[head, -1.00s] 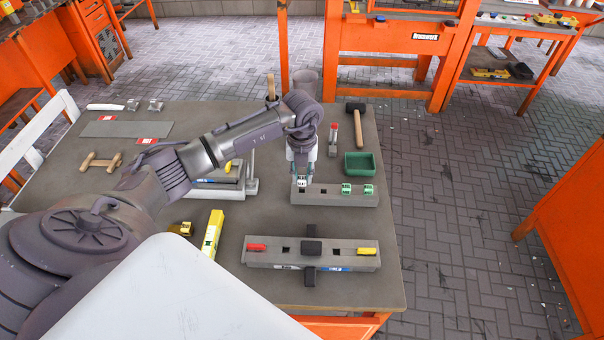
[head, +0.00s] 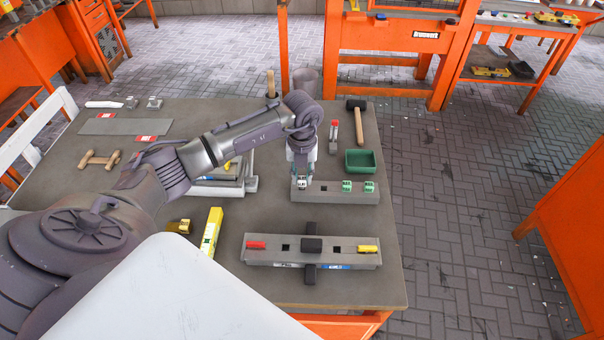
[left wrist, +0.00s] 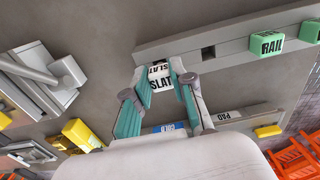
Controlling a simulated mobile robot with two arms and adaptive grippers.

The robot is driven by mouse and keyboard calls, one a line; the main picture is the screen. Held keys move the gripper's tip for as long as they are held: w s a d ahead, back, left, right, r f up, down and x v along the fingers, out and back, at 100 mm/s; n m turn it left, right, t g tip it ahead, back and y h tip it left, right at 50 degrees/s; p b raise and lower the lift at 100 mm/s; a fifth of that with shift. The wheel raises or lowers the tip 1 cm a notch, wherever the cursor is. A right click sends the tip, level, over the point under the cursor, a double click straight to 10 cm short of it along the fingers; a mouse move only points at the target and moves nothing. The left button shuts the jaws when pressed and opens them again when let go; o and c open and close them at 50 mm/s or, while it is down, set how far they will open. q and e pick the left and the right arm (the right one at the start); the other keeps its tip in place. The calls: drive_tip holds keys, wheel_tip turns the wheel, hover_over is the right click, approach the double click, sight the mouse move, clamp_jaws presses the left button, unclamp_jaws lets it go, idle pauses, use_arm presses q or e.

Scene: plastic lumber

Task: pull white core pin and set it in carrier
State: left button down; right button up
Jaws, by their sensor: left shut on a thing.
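The white core pin (head: 302,183), marked SLAT, is at the left end of the back grey block (head: 335,196). My left gripper (left wrist: 160,88) points down over it and is shut on it; the pin also shows between the teal fingers in the left wrist view (left wrist: 158,76). I cannot tell whether its lower part is still in the block. Two green pins (head: 347,186) marked RAIL stand at that block's right, with an empty square socket between. The front long grey block (head: 262,259) holds a red pin (head: 256,245) and a yellow pin (head: 367,249), with two open sockets. My right gripper is not seen.
A black clamp (head: 312,245) crosses the front block's middle. A green tray (head: 360,161), a mallet (head: 357,121) and a red-topped tool (head: 334,136) stand behind the back block. A yellow bar (head: 211,232) lies at left. Bare table separates the two blocks.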

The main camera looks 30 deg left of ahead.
use_arm(q)
drive_tip(key=shift+f+b, duration=0.55)
drive_tip(key=shift+f, duration=0.3)
idle(0.3)
drive_tip(key=c, duration=0.5)
unclamp_jaws()
drive_tip(key=shift+r, duration=0.1)
drive_tip(key=shift+r+p, duration=2.5)
drive_tip(key=shift+r, duration=1)
drive_tip(key=shift+s+f, duration=0.1)
drive_tip(key=shift+f, duration=0.05)
